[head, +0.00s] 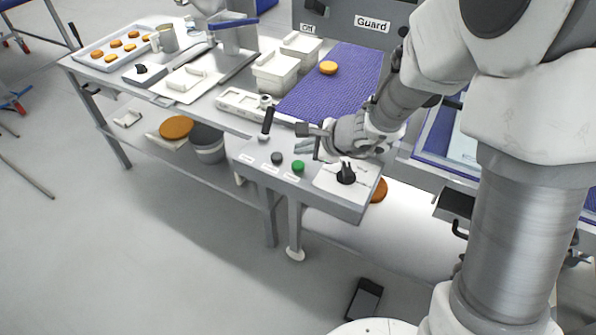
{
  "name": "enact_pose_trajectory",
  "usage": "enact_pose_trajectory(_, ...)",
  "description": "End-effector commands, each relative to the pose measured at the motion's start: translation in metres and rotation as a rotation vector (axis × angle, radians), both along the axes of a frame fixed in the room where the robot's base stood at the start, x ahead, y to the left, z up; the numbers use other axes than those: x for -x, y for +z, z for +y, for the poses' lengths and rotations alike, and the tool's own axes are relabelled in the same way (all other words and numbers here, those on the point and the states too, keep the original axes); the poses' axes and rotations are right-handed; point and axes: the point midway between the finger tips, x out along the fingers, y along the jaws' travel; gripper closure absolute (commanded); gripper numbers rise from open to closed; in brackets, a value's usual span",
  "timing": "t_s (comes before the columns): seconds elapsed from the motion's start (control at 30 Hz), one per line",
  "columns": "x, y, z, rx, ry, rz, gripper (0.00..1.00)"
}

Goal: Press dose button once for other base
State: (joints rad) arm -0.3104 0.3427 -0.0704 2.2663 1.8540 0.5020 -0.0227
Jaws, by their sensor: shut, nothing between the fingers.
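A grey control panel (330,203) stands on legs at the front end of the bench. On it are a green button (298,165), a dark button (277,157) to its left, a lever with a black handle (267,121), and a black rotary knob (346,174) on a white plate. Small labels lie by the controls, too small to read, so I cannot tell which button is the dose button. My gripper (306,138) is shut and empty above the panel, behind the green button in the picture. It appears apart from both buttons.
A purple belt (345,75) carries one orange-brown round (328,68). A tray (88,58) of several rounds lies at the far left. White tubs (276,73) stand beside the belt. A machine marked "Guard" (372,24) rises behind. Floor at the front left is clear.

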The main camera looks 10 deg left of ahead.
Motion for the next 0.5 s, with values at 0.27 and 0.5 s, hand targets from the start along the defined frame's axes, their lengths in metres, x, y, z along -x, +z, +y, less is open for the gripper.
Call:
enact_pose_trajectory(0.27,-0.0004,-0.0189,-0.0001,0.0,0.0,-0.002,1.0)
enact_pose_trajectory(0.5,-0.0003,-0.0179,0.0,0.0,0.0,-0.001,1.0)
